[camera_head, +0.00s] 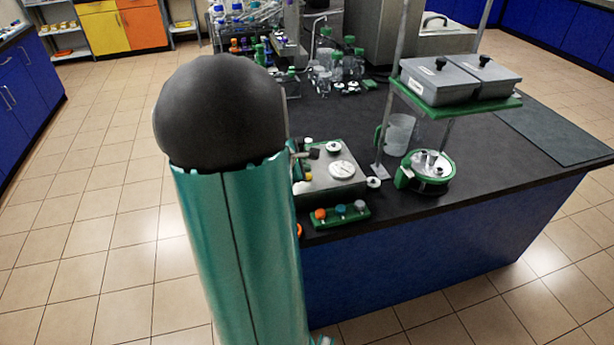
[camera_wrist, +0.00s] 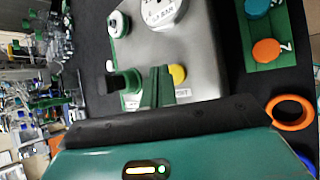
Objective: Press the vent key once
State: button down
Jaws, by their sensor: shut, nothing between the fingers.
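In the wrist view, a grey metal unit (camera_wrist: 205,55) carries a yellow round key (camera_wrist: 178,74) with a small white label below it. The label is too blurred to read, so I cannot tell which key is the vent key. My gripper (camera_wrist: 160,70) shows as two green fingers, shut and empty, just left of the yellow key in the picture. I cannot tell whether they touch anything.
A green strip (camera_head: 341,216) with orange, teal and grey knobs lies by the bench's front edge. In the wrist view an orange ring (camera_wrist: 291,112) is at right. A green-based stand (camera_head: 432,168) and grey boxes (camera_head: 440,80) are to the right. Glassware stands behind.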

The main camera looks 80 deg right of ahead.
jog(key=shift+f, duration=0.1)
dwell(0.3)
jog(key=shift+f, duration=0.35)
jog(key=shift+f, duration=0.4)
dwell(0.6)
dwell(0.3)
jog(key=shift+r, duration=0.85)
jog(key=shift+r, duration=2.5)
